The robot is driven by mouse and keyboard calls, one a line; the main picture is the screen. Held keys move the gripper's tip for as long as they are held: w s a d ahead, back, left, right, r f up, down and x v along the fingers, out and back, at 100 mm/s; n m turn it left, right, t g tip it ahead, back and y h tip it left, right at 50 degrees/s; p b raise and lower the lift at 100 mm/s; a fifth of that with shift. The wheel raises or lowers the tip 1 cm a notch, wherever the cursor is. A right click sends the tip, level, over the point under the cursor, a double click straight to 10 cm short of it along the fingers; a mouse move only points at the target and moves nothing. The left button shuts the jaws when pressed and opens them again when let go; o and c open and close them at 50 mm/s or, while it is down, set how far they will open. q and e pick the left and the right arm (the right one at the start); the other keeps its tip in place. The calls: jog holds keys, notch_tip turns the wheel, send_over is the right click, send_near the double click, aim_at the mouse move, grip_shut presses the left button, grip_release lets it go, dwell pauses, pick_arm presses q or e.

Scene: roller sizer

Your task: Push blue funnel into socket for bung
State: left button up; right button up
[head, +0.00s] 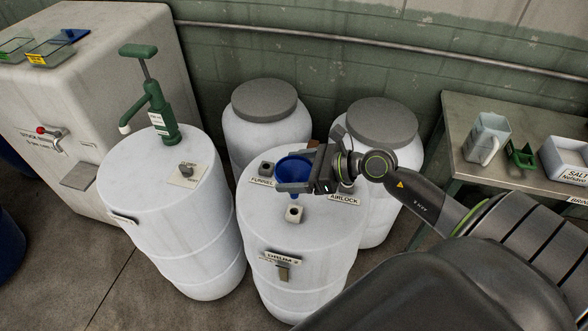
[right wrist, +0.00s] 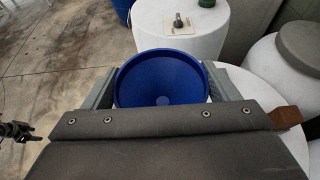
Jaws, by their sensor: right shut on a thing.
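The blue funnel (head: 294,170) is in my right gripper (head: 310,172), which is shut on it over the top of the white drum marked DRUM 2 (head: 300,240). Its bowl also fills the middle of the right wrist view (right wrist: 162,80), between the two fingers. Its short spout points down, just behind a small pale block socket (head: 294,214) with a dark hole; I cannot tell whether they touch. That socket's label is not readable. Another socket (head: 266,168) sits by a FUNNEL label, and an AIRLOCK label (head: 344,199) lies right of the gripper.
A drum with a green hand pump (head: 160,115) stands left. Two grey-lidded drums (head: 265,100) stand behind. A dark mechanism at the right wrist view's left edge (right wrist: 16,131) looks like my left gripper.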

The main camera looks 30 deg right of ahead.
aim_at(294, 195)
notch_tip(294, 195, down, 2)
jog(key=shift+f+b, duration=0.15)
jog(key=shift+b, duration=0.75)
notch_tip(294, 195, down, 2)
jog(key=shift+f+b, duration=0.25)
jog(key=shift+b, duration=0.85)
jog(key=shift+f+b, duration=0.4)
jog(key=shift+f, duration=0.1)
pick_arm(q)
jog(key=f, duration=0.3)
jog(key=s+a+f, duration=0.1)
jog(key=f, duration=0.1)
jog(key=shift+s+d+f, duration=0.1)
jog(key=shift+s, duration=0.2)
pick_arm(e)
jog(key=shift+r, duration=0.1)
pick_arm(q)
jog(key=shift+f+b, duration=1.65)
jog(key=shift+b, duration=0.05)
pick_arm(e)
jog(key=shift+f, duration=1.85)
jog(key=o, duration=0.9)
jog(key=shift+r, duration=0.1)
